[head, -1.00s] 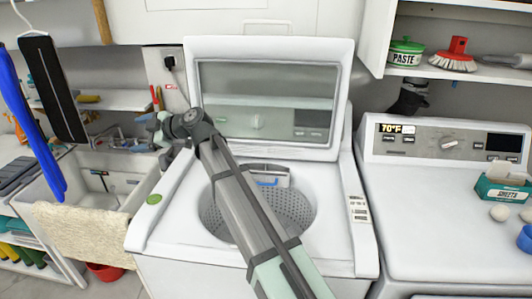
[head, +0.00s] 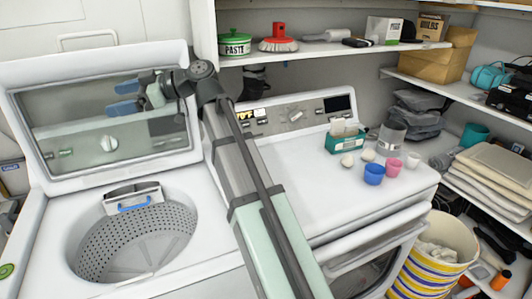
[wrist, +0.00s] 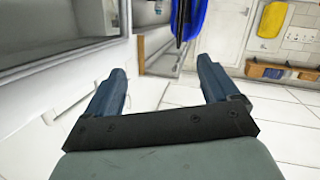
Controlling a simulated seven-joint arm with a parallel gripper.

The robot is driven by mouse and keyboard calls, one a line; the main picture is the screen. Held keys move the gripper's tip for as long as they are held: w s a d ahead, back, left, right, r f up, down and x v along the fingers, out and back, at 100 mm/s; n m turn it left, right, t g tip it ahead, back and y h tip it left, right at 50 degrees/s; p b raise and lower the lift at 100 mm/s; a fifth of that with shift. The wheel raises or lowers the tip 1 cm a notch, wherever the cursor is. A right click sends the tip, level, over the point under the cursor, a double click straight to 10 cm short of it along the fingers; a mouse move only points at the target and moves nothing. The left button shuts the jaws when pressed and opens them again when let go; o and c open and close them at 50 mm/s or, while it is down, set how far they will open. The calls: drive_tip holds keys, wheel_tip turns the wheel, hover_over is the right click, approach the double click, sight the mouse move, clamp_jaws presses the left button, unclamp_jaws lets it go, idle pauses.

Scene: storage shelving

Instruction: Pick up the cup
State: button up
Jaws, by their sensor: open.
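Several cup-like things show in the head view. A blue cup (head: 374,174) stands on the white dryer top, with a pink cup (head: 393,168) just right of it and a smaller pale pink cup (head: 413,160) farther right. A teal cup (head: 475,134) stands on the right-hand shelving. My gripper (head: 116,98) is raised in front of the open washer lid, far left of the cups. Its blue fingers are apart and empty. In the wrist view my gripper (wrist: 161,68) has its fingers spread, with no cup between or near them.
The open washer (head: 48,220) is at left. A green tissue-style box (head: 345,143), pale round items and a clear jar (head: 391,137) are near the cups. A shelf (head: 330,49) overhangs the dryer's back. A striped basket (head: 436,250) stands at right. The dryer's front top is clear.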

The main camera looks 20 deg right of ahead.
drive_tip(key=s+d+r+m+t, duration=0.15)
drive_tip(key=s+d, duration=0.25)
drive_tip(key=d, duration=0.5)
drive_tip(key=s+d+r+m, duration=0.2)
drive_tip(key=s+d+r, duration=0.15)
drive_tip(key=d, duration=0.45)
drive_tip(key=m+g+h, duration=0.6)
drive_tip(key=m+h, duration=1.4)
drive_tip(key=m, duration=1.3)
hover_over(394, 163)
drive_tip(key=s+a, duration=0.2)
drive_tip(key=a, duration=0.2)
wheel_tip(394, 163, down, 29)
drive_tip(key=shift+a+f, duration=0.1)
drive_tip(key=shift+w+x, duration=0.15)
drive_tip(key=shift+x, duration=1.25)
drive_tip(key=shift+w+x, duration=0.15)
drive_tip(key=shift+x, duration=1.2)
